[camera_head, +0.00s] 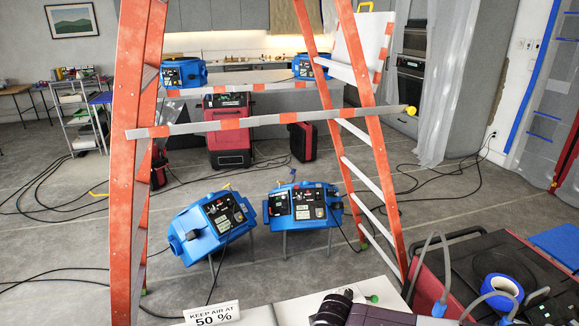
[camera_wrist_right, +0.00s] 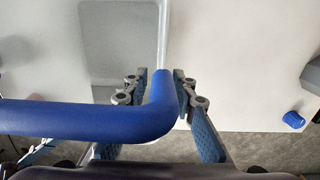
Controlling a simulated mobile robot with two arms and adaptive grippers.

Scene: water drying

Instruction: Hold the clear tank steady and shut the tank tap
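In the right wrist view a bent blue padded bar (camera_wrist_right: 100,120) crosses the picture and turns upward between the two fingers of my right gripper (camera_wrist_right: 161,84). The fingers stand close on either side of it; I cannot tell if both touch it. A pale, clear-looking rod runs on upward from the bend. A grey rounded panel (camera_wrist_right: 115,45), perhaps part of the tank, lies to the left. A blue knob (camera_wrist_right: 293,120) sits at the right; I cannot tell if it is the tap. In the head view I cannot make out a clear tank. My left gripper is not in view.
An orange stepladder (camera_head: 378,160) stands over two blue machines (camera_head: 212,226) (camera_head: 303,205) on the floor. Cables cross the floor.

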